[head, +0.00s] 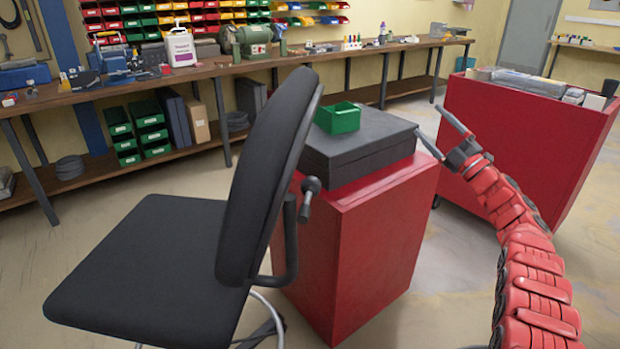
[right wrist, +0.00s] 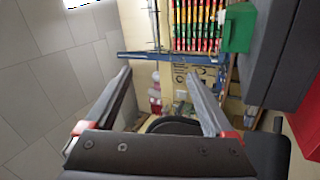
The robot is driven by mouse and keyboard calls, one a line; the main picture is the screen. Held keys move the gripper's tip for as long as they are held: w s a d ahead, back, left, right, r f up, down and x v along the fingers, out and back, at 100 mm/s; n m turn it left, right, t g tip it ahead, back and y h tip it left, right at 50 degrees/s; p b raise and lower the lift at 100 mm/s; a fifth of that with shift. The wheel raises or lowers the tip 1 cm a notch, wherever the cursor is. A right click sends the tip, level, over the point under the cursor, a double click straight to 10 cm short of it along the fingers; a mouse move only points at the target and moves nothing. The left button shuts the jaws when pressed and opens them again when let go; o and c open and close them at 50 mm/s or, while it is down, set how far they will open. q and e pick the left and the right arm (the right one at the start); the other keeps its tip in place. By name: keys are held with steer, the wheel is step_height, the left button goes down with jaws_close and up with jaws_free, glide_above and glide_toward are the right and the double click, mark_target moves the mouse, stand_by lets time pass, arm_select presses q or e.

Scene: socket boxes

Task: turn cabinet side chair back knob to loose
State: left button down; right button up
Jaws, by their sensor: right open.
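The black office chair (head: 130,262) stands at the left front, its tall backrest (head: 268,165) upright beside the red cabinet. The dark back knob (head: 312,184) sticks out to the right from behind the backrest, above a curved bracket. My right gripper (head: 427,119) is open and empty, right of the cabinet's top and well apart from the knob. In the right wrist view its two fingers (right wrist: 158,74) are spread with nothing between them. Dark chair parts seem to show low in that view; I cannot make out the knob there. My left gripper is not in view.
The red cabinet (head: 365,240) carries a dark case (head: 358,160) with a green bin (head: 337,118) on it, between knob and right gripper. Another red cabinet (head: 530,135) stands at the right. A long workbench (head: 240,68) lines the wall. Floor between cabinets is clear.

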steer(key=s+a+f+n+g+y, duration=0.55)
steer(key=a+n+g, duration=0.25)
steer(key=a+g, duration=0.2)
steer(key=n+g+h+p, duration=0.2)
steer(key=n+g+p, duration=0.1)
steer(key=g+p, duration=0.2)
glide_toward(310, 187)
steer(key=x, duration=0.3)
steer(key=w+x, duration=0.1)
steer(key=x, duration=0.3)
steer(key=f+x, duration=0.1)
steer(key=x, duration=0.2)
steer(key=shift+w+f, duration=0.1)
steer(key=shift+w, duration=0.3)
